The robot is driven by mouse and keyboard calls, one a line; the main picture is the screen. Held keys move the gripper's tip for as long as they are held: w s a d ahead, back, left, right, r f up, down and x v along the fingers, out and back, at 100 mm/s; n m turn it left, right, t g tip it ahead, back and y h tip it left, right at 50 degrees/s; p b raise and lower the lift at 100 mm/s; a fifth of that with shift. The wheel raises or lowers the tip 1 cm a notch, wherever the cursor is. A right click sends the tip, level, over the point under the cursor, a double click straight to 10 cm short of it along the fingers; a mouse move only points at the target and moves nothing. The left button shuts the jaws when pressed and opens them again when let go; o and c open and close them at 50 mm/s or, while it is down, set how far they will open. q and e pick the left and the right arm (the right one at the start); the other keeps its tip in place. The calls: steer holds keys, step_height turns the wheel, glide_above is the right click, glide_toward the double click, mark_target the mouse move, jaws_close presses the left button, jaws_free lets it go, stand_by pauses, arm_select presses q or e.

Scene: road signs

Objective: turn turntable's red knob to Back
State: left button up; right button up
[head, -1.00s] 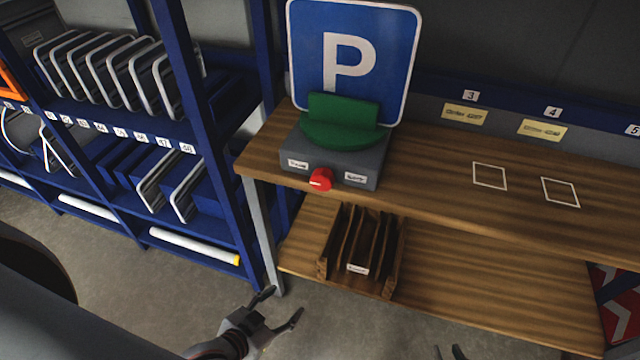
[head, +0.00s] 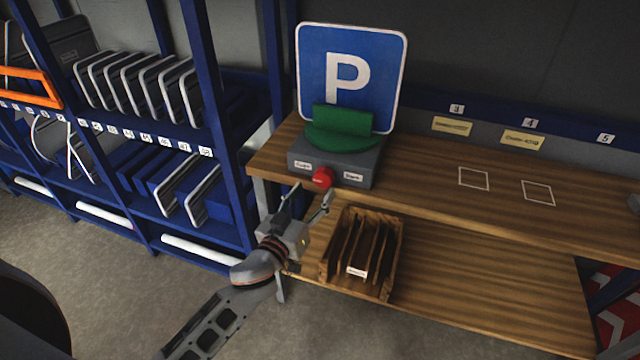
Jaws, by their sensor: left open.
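The turntable (head: 318,158) is a grey box with a green round top and holder (head: 341,128) at the left end of the wooden bench. A blue parking sign (head: 352,75) with a white P stands in the holder. The red knob (head: 322,178) is on the box's front face, between two small white labels (head: 303,165) (head: 352,177) whose words are too small to read surely. My left gripper (head: 309,195) is open and empty, with its fingers pointing up just below and in front of the knob. I cannot tell whether it touches the knob. My right gripper is out of view.
A wooden slotted rack (head: 362,252) stands on the lower shelf, right of my left gripper. A blue shelf unit (head: 215,130) with several signs is at the left. The bench top (head: 430,190) right of the turntable is clear, with two white outlined rectangles.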

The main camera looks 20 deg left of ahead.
mark_target(321, 181)
arm_select(q)
steer(key=shift+w+d, duration=0.2)
steer(key=shift+w, duration=1.15)
steer(key=shift+w+d, duration=0.15)
steer(key=shift+w, duration=1.15)
steer(key=c, duration=1.1)
